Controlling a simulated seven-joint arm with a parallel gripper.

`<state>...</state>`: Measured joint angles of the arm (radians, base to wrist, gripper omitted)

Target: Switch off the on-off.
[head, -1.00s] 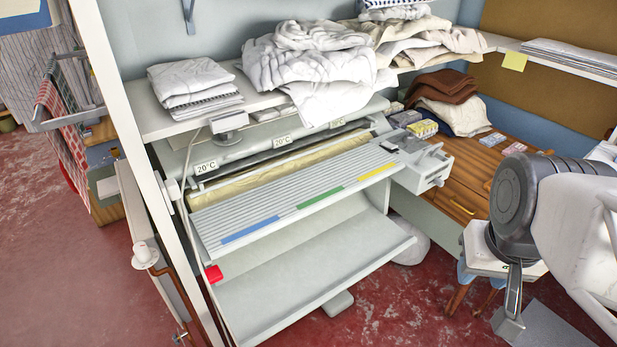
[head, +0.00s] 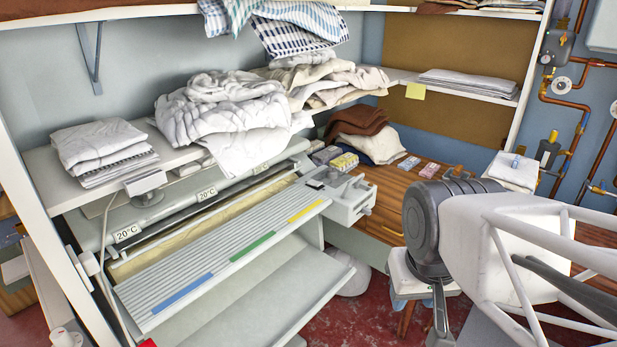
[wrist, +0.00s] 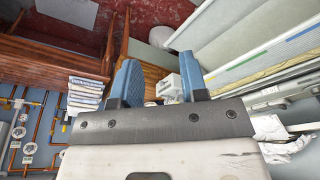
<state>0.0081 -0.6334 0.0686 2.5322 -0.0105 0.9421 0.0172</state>
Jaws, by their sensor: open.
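The rotary ironer (head: 235,245) stands at left centre in the head view, with a ribbed board marked by blue, green and yellow strips. A grey-white control box (head: 352,200) sits at its right end, with small fittings on top and front. I cannot make out which fitting is the on-off or how it is set. The box also shows small in the wrist view (wrist: 168,88), partly hidden between the fingers. My gripper (wrist: 157,72) has two blue ribbed fingertips, spread apart with nothing between them. It is apart from the box. My arm is right of the box in the head view.
A shelf (head: 75,192) with folded white linen (head: 100,150) and a crumpled white heap (head: 225,110) overhangs the ironer. A wooden counter (head: 400,190) with small boxes lies behind the control box. Copper pipes (head: 575,110) run along the right wall.

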